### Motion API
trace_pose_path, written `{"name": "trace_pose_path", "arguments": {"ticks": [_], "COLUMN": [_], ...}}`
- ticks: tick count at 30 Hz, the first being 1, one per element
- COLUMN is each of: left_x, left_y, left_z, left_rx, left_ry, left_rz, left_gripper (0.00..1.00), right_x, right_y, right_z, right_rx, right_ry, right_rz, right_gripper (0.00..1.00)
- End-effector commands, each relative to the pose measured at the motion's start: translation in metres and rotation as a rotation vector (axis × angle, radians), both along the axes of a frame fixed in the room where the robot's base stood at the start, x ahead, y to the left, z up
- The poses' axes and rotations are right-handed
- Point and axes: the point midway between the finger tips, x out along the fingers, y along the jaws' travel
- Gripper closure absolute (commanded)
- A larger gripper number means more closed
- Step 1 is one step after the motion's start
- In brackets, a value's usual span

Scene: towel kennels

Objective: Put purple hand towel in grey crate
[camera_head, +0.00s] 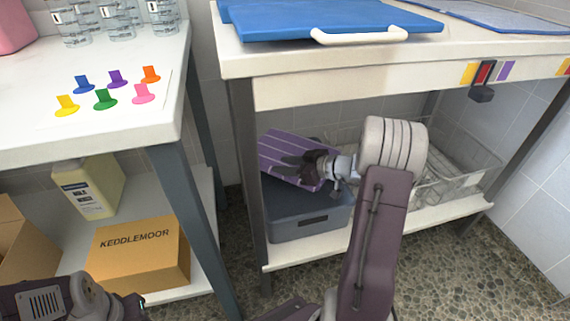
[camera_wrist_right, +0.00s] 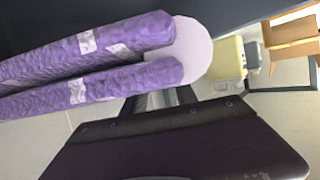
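The purple hand towel (camera_head: 281,146), folded and with pale stripes, is tilted over the grey crate (camera_head: 309,223) on the lower shelf of the right table. My right gripper (camera_head: 292,165) reaches in from the right, its dark fingers on the towel, and it appears shut on it. The towel overlaps the crate's back in the head view; whether it touches the crate I cannot tell. In the right wrist view the towel (camera_wrist_right: 95,80) is close up as two thick purple folds with pale patches; the fingertips are not clear there. Only part of my left arm shows, bottom left; its gripper is out of view.
A wire basket (camera_head: 462,180) stands right of the crate, behind my right arm. A table leg (camera_head: 248,160) is left of the crate. The tabletop with the blue board (camera_head: 330,20) is above. A KEDDLEMOOR box (camera_head: 140,257) and a yellowish jug (camera_head: 90,187) sit under the left table.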

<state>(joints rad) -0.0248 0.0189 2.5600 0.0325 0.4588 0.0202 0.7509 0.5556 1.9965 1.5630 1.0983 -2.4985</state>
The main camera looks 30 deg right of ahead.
Motion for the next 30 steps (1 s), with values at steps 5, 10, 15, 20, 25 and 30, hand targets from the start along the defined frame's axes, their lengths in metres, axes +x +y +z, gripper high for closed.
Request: {"name": "trace_pose_path", "arguments": {"ticks": [5,10,15,20,25,30], "left_x": [0.0,0.0,0.0,0.0,0.0,0.0], "left_y": [0.0,0.0,0.0,0.0,0.0,0.0], "left_z": [0.0,0.0,0.008,0.035,0.055,0.064], "left_rx": [0.0,0.0,0.0,0.0,0.0,0.0], "left_ry": [0.0,0.0,0.0,0.0,0.0,0.0], "left_rz": [0.0,0.0,0.0,0.0,0.0,0.0], "left_gripper": [0.68,0.68,0.68,0.68,0.68,0.68], "right_x": [0.0,0.0,-0.006,-0.039,-0.072,-0.091], "right_y": [0.0,0.0,-0.005,-0.025,-0.045,-0.056], "right_z": [0.0,0.0,0.015,0.035,0.049,0.054], "right_rx": [0.001,0.001,0.001,0.001,0.002,0.001], "right_ry": [0.0,0.0,0.001,0.002,0.001,0.001], "right_rz": [0.0,0.0,-0.004,-0.007,-0.007,-0.003], "right_gripper": [0.44,0.44,0.44,0.44,0.44,0.44]}}
